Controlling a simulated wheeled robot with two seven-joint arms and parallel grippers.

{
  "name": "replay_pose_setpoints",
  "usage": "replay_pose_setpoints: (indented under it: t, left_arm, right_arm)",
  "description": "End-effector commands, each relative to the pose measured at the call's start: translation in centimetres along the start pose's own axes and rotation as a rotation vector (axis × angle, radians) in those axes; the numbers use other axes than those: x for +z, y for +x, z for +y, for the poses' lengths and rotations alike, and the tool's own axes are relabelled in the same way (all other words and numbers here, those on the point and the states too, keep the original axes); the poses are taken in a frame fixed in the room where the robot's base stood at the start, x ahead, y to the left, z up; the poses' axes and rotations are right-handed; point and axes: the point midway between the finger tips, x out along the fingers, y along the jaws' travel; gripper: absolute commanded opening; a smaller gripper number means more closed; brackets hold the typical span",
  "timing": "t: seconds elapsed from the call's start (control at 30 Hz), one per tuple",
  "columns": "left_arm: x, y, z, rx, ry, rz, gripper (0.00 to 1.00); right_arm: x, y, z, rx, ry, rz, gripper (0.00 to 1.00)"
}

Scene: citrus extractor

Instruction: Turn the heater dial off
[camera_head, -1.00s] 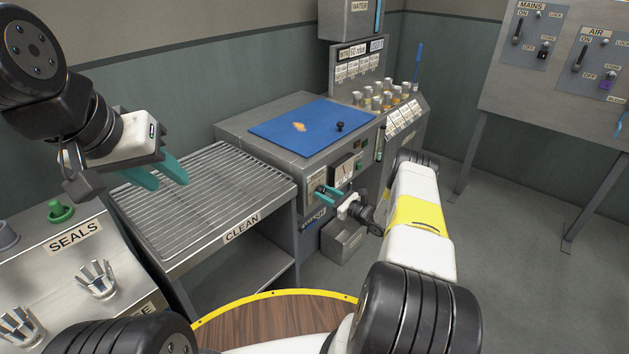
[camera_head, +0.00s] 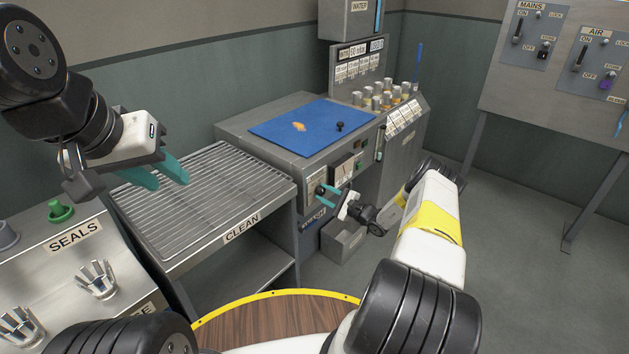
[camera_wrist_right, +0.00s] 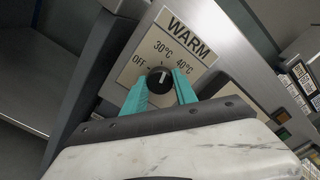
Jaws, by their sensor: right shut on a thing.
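The heater dial (camera_wrist_right: 160,81) is a small round black knob with a white pointer mark, on a plate (camera_wrist_right: 181,42) labelled WARM with OFF, 30°C and 40°C. In the right wrist view its mark points up, roughly toward 30°C. My right gripper (camera_wrist_right: 159,88) has its teal fingers on either side of the knob, shut on it. In the head view my right gripper (camera_head: 326,194) is at the machine's front panel, and its fingers partly cover the dial (camera_head: 319,189). My left gripper (camera_head: 165,175) is raised over the left side, fingers apart and empty.
The machine has a blue mat (camera_head: 290,138) on top. A ribbed CLEAN rack (camera_head: 200,200) stands to its left. A small metal bin (camera_head: 343,240) is on the floor below the panel. The SEALS bench (camera_head: 70,255) is front left. Floor at right is open.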

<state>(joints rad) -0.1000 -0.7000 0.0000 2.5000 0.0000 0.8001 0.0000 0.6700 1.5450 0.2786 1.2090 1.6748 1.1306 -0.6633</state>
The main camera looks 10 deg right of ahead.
Motion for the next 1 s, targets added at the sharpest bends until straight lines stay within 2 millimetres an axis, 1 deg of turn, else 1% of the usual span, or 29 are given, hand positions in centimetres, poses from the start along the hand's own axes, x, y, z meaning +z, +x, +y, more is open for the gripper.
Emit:
replay_pose_setpoints:
  t: [1.0]
  left_arm:
    - [0.0,0.0,0.0,0.0,0.0,0.0,0.36]
  right_arm:
    - [-0.04,-0.04,0.06,-0.001,-0.956,0.001,0.0]
